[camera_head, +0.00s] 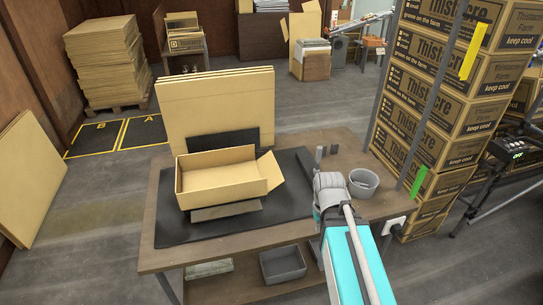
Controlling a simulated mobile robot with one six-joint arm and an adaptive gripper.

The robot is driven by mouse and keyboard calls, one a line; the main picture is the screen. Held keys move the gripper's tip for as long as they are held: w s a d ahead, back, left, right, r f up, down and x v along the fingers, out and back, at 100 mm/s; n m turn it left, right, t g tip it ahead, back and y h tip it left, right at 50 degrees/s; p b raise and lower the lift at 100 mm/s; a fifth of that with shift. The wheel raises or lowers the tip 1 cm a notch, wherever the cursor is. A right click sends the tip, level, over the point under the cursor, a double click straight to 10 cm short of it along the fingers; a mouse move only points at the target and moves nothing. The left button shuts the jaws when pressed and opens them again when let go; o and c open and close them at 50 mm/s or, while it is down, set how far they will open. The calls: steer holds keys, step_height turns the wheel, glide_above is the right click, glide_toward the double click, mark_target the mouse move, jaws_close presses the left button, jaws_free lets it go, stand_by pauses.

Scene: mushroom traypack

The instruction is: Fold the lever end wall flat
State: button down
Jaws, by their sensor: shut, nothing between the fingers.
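An open cardboard tray (222,186) lies on the black mat (180,229) on the workbench. Its right end wall (270,173) leans outward to the right and is not flat. Its left end, long front and back walls stand upright. Which end is the lever end cannot be told. My gripper (317,213) is at the end of my arm, at the bench's right side. It is small and dark against the mat, mostly hidden by my wrist, and shut with nothing visible in it. It is to the right of the tray and apart from it.
Flat cardboard sheets (218,97) stand behind the tray, with a dark plate (222,142) between. A grey bar (226,211) lies along the tray's front. Stacked boxes (425,130) stand beyond the bench.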

step_height(320, 180, up, 13)
steer(key=w+p, duration=0.2)
steer(key=p, duration=0.9)
steer(key=n+t+h, duration=0.1)
steer(key=n+h, duration=0.2)
steer(key=h, duration=0.4)
glide_toward(276, 165)
steer(key=v, duration=0.6)
steer(key=shift+s+a+r, duration=0.1)
steer(key=shift+s+a, duration=0.1)
steer(key=shift+s, duration=0.05)
steer(key=shift+d+b, duration=0.1)
steer(key=shift+b, duration=0.25)
steer(key=b+x, duration=0.5)
steer(key=x, duration=0.1)
steer(key=b+x, duration=0.5)
steer(key=x, duration=0.2)
steer(key=shift+w, duration=0.25)
steer(key=shift+d+f+b, duration=0.2)
steer(key=shift+f+b, duration=0.15)
steer(key=shift+b, duration=0.15)
